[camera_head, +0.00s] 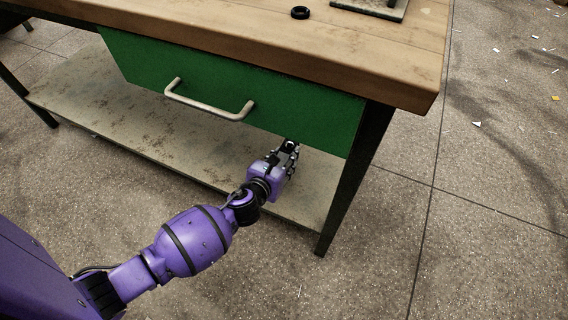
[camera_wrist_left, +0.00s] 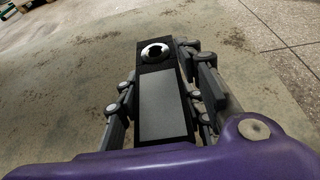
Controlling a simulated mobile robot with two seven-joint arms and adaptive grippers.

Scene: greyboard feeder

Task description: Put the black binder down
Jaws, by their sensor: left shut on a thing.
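My left gripper (camera_head: 290,150) reaches under the green drawer, over the workbench's lower shelf. In the left wrist view, the left gripper (camera_wrist_left: 172,85) is shut on the black binder (camera_wrist_left: 165,126), with fingers on both sides of it. The binder has a grey label panel and a round metal-ringed hole near its far end. In the head view the binder is hard to make out at the fingertips. I cannot tell whether it touches the shelf. My right gripper is not in view.
The lower shelf (camera_head: 110,108) is stained and its visible part is bare. The green drawer (camera_head: 300,112) with a metal handle (camera_head: 208,107) hangs above. A dark table leg (camera_head: 345,195) stands right of the gripper. A black ring (camera_head: 300,12) lies on the wooden top.

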